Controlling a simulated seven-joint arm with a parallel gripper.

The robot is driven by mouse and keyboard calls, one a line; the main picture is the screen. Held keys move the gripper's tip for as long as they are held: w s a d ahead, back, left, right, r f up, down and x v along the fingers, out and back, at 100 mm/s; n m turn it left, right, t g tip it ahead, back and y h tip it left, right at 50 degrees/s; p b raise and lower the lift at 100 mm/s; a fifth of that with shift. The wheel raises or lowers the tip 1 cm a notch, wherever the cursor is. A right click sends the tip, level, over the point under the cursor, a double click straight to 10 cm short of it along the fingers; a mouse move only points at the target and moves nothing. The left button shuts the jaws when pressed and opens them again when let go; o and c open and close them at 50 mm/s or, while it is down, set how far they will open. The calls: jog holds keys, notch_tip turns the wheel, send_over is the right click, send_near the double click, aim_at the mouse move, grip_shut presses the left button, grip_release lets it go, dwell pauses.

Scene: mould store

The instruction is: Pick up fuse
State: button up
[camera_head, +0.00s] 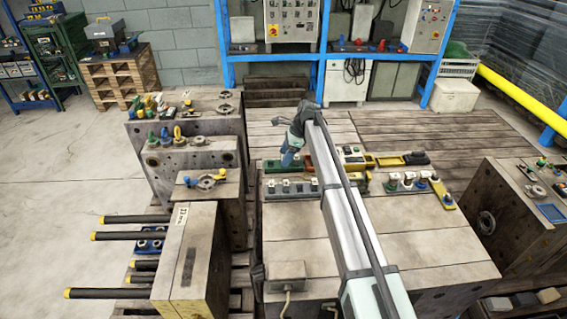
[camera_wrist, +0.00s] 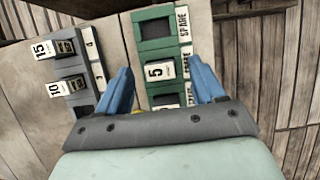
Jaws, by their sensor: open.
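In the wrist view a green holder (camera_wrist: 154,45) with white SPARE labels lies below my gripper (camera_wrist: 159,65). A white fuse marked 5 (camera_wrist: 158,71) sits in the holder, in the gap between my two blue fingers. Another fuse (camera_wrist: 166,100) sits below it, partly hidden by my gripper's body. The holder's top slot is dark and looks empty. My gripper is open and empty; contact with the fuse cannot be told. In the head view my gripper (camera_head: 289,159) is above the green holder (camera_head: 272,166) on the plank-topped bench.
A grey holder (camera_wrist: 91,58) with fuses marked 15 (camera_wrist: 63,47) and 10 (camera_wrist: 64,88) lies left of the green one. Yellow holders (camera_head: 391,161) and a row of white-topped parts (camera_head: 408,183) lie right of my arm. A grey box (camera_head: 286,273) stands at the bench front.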

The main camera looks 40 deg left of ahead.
jog(key=shift+s+a+f, duration=0.1)
jog(key=shift+f, duration=0.25)
jog(key=shift+c, duration=0.5)
jog(key=c, duration=1)
